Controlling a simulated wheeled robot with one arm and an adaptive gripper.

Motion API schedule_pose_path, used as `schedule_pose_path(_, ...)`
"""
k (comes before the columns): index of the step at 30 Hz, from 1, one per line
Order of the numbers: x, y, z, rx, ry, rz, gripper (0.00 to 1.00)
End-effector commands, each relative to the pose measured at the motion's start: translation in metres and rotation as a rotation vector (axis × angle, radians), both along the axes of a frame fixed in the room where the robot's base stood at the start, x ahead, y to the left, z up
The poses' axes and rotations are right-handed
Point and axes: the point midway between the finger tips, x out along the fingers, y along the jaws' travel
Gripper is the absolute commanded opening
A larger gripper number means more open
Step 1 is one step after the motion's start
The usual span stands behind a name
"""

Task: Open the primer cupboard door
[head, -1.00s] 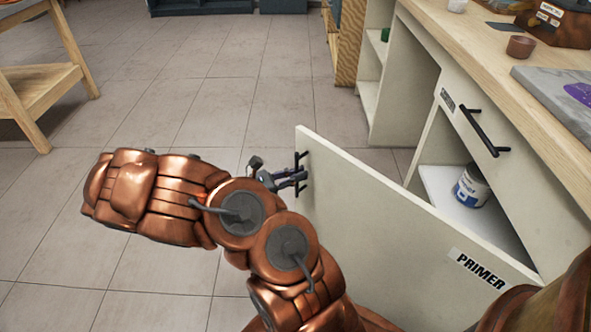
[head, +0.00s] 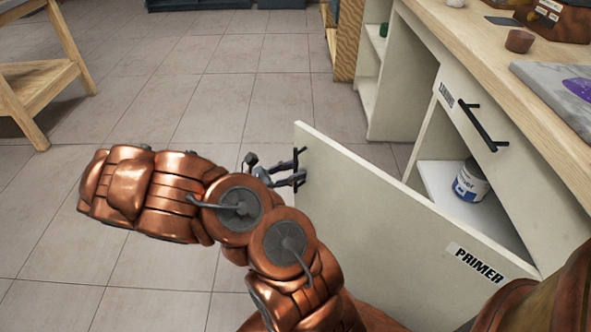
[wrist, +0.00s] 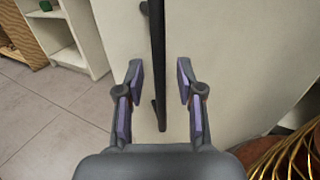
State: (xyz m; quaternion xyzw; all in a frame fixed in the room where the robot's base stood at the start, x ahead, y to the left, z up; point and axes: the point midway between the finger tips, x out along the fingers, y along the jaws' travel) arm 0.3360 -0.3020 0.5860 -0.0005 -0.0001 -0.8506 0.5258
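The pale primer cupboard door (head: 385,205) stands wide open, swung out toward the left in the head view. Its black "PRIMER" label (head: 478,263) is near the bottom right. My gripper (head: 292,173) is at the door's far edge, by the dark bar handle (head: 301,156). In the wrist view, my gripper (wrist: 160,80) is open, with a finger on each side of the handle (wrist: 156,35) and gaps to both. A white and blue can (head: 470,183) stands on the shelf inside the open cupboard.
A drawer with a black handle (head: 483,126) is above the cupboard opening, under the wooden worktop (head: 490,65). A wooden table (head: 40,85) stands at far left. Tiled floor (head: 225,90) beyond the door is clear. A small brown pot (head: 519,41) is on the worktop.

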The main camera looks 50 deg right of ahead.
Motion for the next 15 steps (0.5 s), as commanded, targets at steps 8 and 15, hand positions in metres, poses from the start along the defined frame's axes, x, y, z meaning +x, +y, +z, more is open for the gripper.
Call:
schedule_pose_path(8,0.023,0.043,-0.001,0.003,-0.005,0.007,0.37)
schedule_pose_path(15,0.042,0.081,-0.001,0.004,-0.004,0.006,0.37)
